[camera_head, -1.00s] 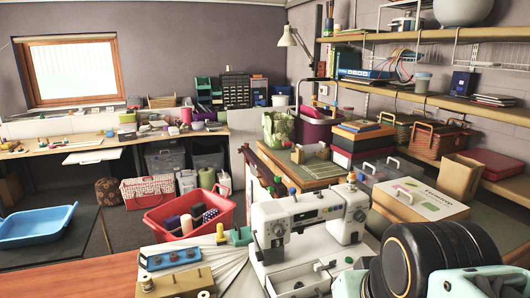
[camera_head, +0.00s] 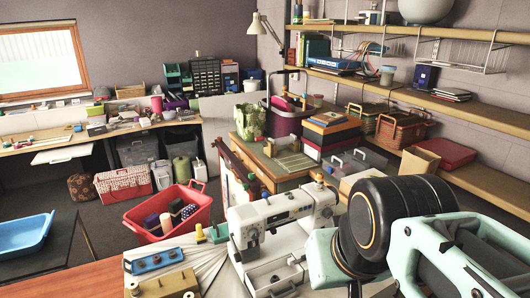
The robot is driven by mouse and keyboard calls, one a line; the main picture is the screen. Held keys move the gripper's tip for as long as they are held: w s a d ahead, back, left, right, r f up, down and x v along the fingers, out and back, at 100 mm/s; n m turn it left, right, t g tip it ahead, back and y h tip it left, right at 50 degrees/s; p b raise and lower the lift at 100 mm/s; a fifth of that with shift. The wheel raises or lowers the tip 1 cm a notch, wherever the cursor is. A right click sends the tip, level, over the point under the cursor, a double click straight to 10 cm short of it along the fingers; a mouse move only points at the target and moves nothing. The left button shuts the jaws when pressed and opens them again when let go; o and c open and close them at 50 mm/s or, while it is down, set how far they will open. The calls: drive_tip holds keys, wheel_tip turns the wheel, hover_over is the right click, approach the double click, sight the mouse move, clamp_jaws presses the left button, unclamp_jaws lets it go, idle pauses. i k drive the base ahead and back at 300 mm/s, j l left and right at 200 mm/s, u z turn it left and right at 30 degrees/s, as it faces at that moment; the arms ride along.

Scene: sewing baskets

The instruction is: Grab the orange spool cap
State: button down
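A small orange cap (camera_head: 319,176) stands on top of the white sewing machine (camera_head: 262,212), at the right end of its arm. It is small in view and I cannot make out its exact shape. My arm fills the lower right, as a black cylinder and pale teal links, right of the sewing machine and close to the camera. A teal part with dark linkages at the right edge may belong to my gripper. No fingertips can be made out, and nothing of mine touches the cap.
Spool holders, blue (camera_head: 158,260) and wooden (camera_head: 165,284), lie left of the machine. A yellow spool (camera_head: 199,233) and green piece (camera_head: 217,233) stand nearby. A red basket (camera_head: 167,213) is beyond. Shelves (camera_head: 440,100) and boxes (camera_head: 325,133) occupy the right side.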

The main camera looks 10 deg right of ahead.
sight(320, 177)
drive_tip(key=i+l+u, duration=0.75)
drive_tip(key=l, duration=0.15)
drive_tip(key=k+l+z, duration=0.15)
drive_tip(key=l+z, duration=0.25)
drive_tip(key=j+u, duration=0.45)
drive_tip(key=i+l, duration=0.05)
